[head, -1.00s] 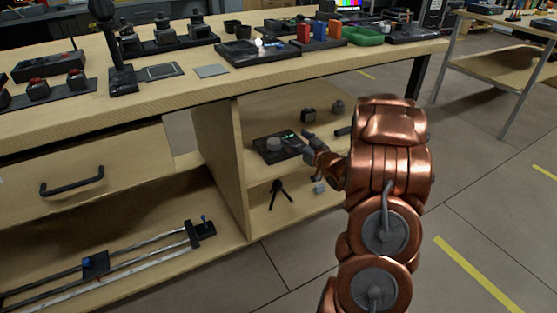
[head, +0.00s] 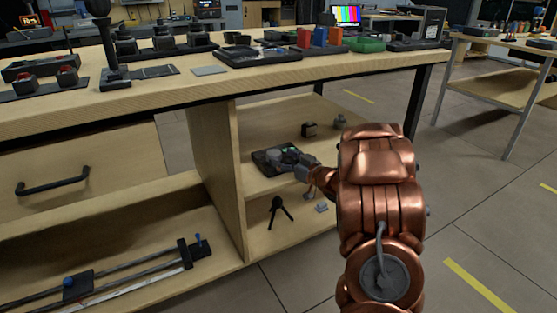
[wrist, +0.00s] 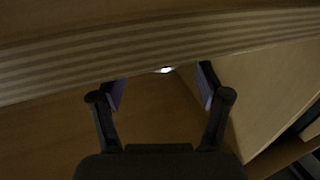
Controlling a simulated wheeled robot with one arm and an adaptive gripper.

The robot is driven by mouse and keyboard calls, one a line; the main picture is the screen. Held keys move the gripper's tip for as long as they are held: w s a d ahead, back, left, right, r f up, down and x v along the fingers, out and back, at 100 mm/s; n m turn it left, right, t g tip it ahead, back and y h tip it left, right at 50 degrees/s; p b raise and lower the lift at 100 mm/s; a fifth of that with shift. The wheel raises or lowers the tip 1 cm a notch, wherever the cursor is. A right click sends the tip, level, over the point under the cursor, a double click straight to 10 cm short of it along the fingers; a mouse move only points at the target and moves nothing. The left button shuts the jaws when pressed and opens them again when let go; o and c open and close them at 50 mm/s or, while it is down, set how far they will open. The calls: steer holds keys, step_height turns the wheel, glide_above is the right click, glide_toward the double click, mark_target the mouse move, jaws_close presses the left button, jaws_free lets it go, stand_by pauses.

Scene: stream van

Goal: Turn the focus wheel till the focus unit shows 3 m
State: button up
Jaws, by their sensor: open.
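The focus unit (head: 262,163) is a dark flat box on the upper shelf of the bench's open side. Its focus wheel is largely hidden by my gripper in the head view, and I cannot read its display. My gripper (head: 288,156) is over the unit, close to the wheel; I cannot tell whether it touches. In the wrist view, the two fingers of my gripper (wrist: 162,88) stand apart with nothing seen between them. Neither the unit nor the wheel can be made out there.
The wooden bench top (head: 180,95) overhangs the shelf, and an upright panel (head: 220,165) stands left of the unit. A small dark block (head: 310,129) sits behind the unit. A small tripod (head: 279,208) stands on the lower shelf.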

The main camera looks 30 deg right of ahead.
steer(key=shift+x, duration=1.15)
steer(key=shift+c, duration=0.4)
steer(key=c, duration=1.1)
steer(key=shift+r+h+p, duration=0.15)
steer(key=shift+h+p, duration=0.15)
steer(key=shift+p, duration=0.2)
steer(key=shift+m, duration=0.3)
steer(key=o, duration=1.2)
